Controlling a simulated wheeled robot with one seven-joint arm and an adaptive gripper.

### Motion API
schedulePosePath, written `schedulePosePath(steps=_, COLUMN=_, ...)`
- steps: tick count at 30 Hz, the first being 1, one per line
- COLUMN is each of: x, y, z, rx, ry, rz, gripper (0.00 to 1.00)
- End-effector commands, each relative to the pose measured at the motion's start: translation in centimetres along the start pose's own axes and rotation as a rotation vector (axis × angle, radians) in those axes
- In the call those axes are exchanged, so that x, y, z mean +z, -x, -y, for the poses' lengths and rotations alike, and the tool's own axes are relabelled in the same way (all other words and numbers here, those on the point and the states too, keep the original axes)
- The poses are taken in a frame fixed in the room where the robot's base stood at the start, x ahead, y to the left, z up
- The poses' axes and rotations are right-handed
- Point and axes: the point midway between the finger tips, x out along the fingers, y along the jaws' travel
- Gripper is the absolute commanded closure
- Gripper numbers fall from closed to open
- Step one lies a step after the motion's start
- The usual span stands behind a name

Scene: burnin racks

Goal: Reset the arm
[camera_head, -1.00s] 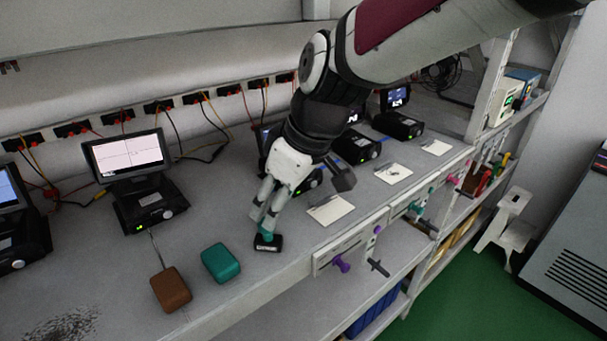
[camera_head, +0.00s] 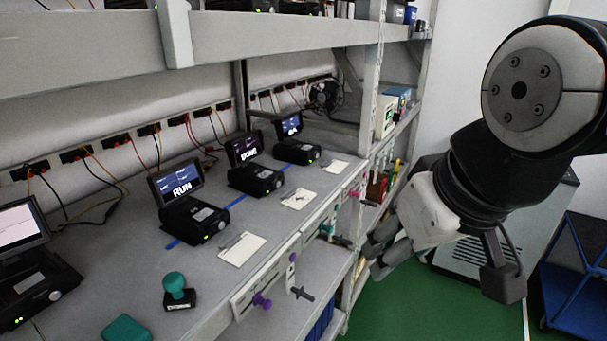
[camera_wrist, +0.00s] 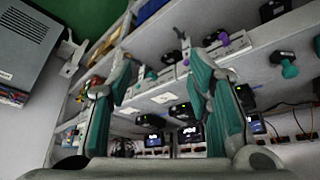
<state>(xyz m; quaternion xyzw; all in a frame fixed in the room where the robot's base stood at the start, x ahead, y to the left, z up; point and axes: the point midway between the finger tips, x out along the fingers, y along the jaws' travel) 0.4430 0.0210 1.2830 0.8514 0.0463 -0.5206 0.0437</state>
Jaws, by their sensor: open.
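My gripper (camera_head: 375,258) is open and empty. In the head view it hangs in free air to the right of the bench edge, over the green floor, with my arm coming in from the right. In the wrist view its two teal-padded fingers (camera_wrist: 157,78) stand well apart with nothing between them. A teal-handled stamp (camera_head: 178,293) stands upright on the bench, well away from my gripper. It also shows in the wrist view (camera_wrist: 288,68) at the upper right.
The bench (camera_head: 130,270) holds several devices with screens, one reading RUN (camera_head: 182,185), and white cards (camera_head: 241,249). A teal block (camera_head: 126,328) lies at its near edge. A blue cart (camera_head: 575,290) and grey cabinet (camera_wrist: 24,52) stand off the bench.

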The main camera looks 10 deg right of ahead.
Motion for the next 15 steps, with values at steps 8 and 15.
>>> schedulePosePath(steps=8, x=2.4, y=0.6, z=-1.9, rx=0.036, ry=-0.127, rz=-0.018, gripper=0.54)
schedulePosePath(steps=15, x=2.3, y=0.6, z=-1.8, rx=0.035, ry=-0.125, rz=-0.018, gripper=0.54)
